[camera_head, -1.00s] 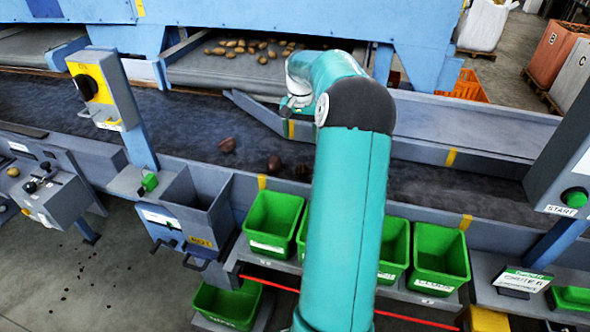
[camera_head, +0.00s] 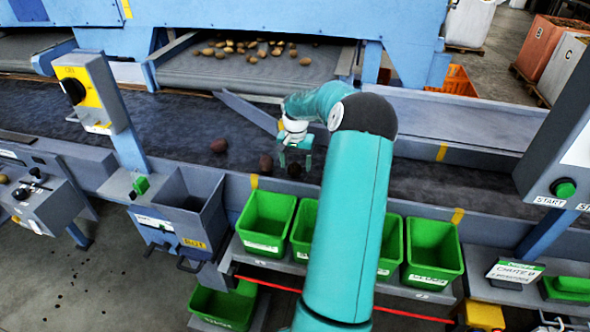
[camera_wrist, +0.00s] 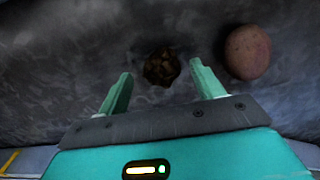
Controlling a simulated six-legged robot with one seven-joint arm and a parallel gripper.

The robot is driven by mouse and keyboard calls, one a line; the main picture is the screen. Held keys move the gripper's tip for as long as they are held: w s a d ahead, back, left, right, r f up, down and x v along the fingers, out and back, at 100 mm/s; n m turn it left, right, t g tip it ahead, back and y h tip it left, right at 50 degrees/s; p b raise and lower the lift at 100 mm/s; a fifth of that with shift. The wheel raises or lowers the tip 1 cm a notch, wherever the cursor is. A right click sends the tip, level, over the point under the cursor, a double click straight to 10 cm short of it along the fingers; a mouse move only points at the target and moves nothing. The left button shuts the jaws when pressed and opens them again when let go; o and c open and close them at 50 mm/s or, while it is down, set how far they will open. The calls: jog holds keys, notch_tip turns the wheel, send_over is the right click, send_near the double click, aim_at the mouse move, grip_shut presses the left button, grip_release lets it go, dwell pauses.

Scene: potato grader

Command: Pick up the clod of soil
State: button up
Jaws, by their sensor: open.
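The clod of soil (camera_wrist: 162,67) is a dark brown, rough, faceted lump on the dark belt (camera_head: 430,182). In the wrist view it lies ahead of my gripper (camera_wrist: 161,72), in line with the gap between the two fingertips. My gripper is open and empty, with the fingers spread wider than the clod. In the head view my gripper (camera_head: 293,158) points down above the belt, and the dark clod (camera_head: 294,170) shows just below it. Whether the fingers touch the belt cannot be told.
A smooth reddish-brown potato (camera_wrist: 248,52) lies close beside the right finger; it also shows in the head view (camera_head: 266,161). Another brown lump (camera_head: 219,146) lies farther left. Green bins (camera_head: 434,250) stand along the near side. A grey guide (camera_head: 248,112) crosses behind my gripper.

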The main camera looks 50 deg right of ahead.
jog(key=shift+f, duration=0.85)
jog(key=c, duration=1.1)
jog(key=shift+o, duration=0.2)
jog(key=shift+r, duration=0.1)
